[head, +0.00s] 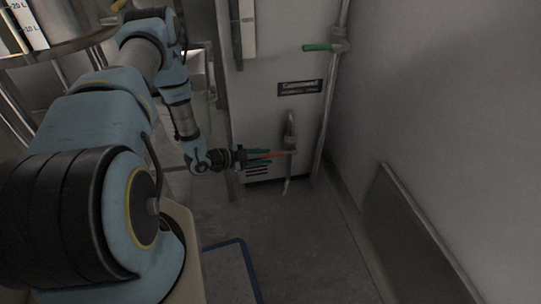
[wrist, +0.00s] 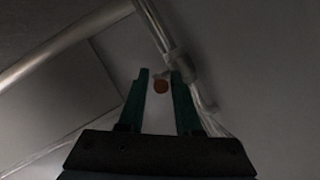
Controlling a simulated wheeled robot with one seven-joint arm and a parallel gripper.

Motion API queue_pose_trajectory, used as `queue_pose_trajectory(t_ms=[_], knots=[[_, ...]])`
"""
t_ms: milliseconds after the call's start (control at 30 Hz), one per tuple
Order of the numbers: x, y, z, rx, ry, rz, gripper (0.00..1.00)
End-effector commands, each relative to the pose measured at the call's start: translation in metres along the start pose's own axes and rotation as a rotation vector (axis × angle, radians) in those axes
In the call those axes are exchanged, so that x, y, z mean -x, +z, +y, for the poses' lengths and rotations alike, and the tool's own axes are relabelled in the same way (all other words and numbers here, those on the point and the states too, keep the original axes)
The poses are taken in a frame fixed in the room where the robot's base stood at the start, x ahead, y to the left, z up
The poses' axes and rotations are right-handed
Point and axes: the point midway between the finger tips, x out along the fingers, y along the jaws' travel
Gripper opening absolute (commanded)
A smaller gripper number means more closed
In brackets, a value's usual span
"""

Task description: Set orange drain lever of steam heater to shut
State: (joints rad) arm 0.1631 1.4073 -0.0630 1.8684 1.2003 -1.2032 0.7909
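The steam heater (head: 268,95) is a pale upright cabinet with a dark label plate. Contact with the lever cannot be seen.
A green-handled lever (head: 320,47) sits higher on a vertical pipe (head: 330,95) at the heater's right. A grey panel (head: 415,235) leans along the right wall. A blue line (head: 243,250) marks the floor. The floor before the heater is clear.

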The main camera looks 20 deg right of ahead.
Motion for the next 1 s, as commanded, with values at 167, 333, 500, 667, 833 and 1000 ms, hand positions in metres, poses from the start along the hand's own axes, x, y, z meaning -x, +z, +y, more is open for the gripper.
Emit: queue_pose_trajectory(t_ms=[167, 333, 500, 667, 833, 1000], knots=[[0.038, -0.001, -0.002, 0.002, 0.000, -0.002, 0.33], [0.063, -0.001, -0.001, 0.002, 0.000, -0.001, 0.33], [0.074, 0.000, 0.000, 0.001, 0.001, 0.000, 0.33], [0.075, 0.000, 0.000, 0.001, 0.001, 0.000, 0.33], [0.074, 0.000, 0.000, 0.001, 0.001, 0.000, 0.33], [0.074, 0.000, 0.000, 0.001, 0.001, 0.000, 0.33]])
